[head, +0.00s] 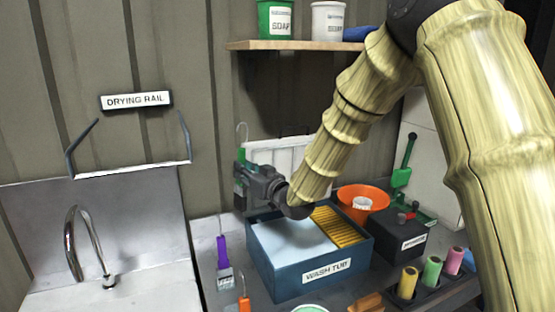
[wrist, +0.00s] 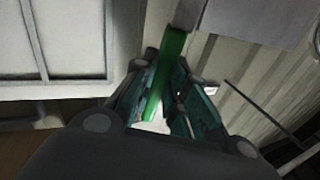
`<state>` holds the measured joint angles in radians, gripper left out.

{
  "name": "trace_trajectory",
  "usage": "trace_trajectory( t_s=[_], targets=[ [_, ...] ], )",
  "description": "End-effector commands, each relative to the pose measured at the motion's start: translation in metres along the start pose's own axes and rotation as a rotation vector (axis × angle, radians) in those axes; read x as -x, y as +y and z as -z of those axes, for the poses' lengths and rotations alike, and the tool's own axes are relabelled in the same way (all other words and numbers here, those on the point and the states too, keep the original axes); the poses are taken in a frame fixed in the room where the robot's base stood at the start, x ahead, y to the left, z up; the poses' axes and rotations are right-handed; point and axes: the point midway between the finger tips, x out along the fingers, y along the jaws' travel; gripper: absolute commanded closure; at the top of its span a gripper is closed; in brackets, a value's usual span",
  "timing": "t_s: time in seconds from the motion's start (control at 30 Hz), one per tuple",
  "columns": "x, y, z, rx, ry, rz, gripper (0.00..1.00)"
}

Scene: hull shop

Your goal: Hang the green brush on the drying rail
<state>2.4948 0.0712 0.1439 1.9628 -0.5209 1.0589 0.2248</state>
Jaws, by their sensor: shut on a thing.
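My gripper (head: 246,182) is shut on the green brush (head: 240,196), left of the wash tub's back corner and above the counter. In the wrist view the brush's green handle (wrist: 168,70) runs between the two fingers (wrist: 160,105), with a grey part beyond them. A thin hook (head: 242,130) rises above the gripper in the head view. Much of the brush is hidden by the gripper. The drying rail (head: 135,165) is a thin bar on two dark arms on the wall, under its sign (head: 136,100), left of and apart from the brush.
The blue wash tub (head: 305,278) stands on the counter. A purple-handled brush (head: 222,252) and an orange-handled brush (head: 244,290) lie left of it. A sink tap (head: 85,240) stands below the rail. A shelf (head: 290,45) with soap tubs is above. The space between gripper and rail looks clear.

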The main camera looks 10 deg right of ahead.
Motion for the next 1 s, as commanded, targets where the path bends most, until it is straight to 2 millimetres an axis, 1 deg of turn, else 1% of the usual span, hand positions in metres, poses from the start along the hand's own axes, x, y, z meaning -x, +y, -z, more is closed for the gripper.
trace_trajectory(
  t_s=[0.03, 0.2, 0.3, 0.4, 0.5, 0.6, 1.0],
  targets=[
    [-0.004, -0.018, 0.002, 0.009, -0.006, 0.046, 1.0],
    [-0.009, -0.076, -0.006, 0.039, -0.015, 0.2, 1.0],
    [-0.009, -0.104, -0.011, 0.053, -0.017, 0.276, 1.0],
    [-0.009, -0.125, -0.015, 0.064, -0.019, 0.334, 1.0],
    [-0.007, -0.14, -0.018, 0.072, -0.018, 0.376, 1.0],
    [-0.006, -0.149, -0.02, 0.077, -0.018, 0.401, 1.0],
    [-0.001, -0.166, -0.022, 0.079, -0.017, 0.412, 1.0]
  ],
)
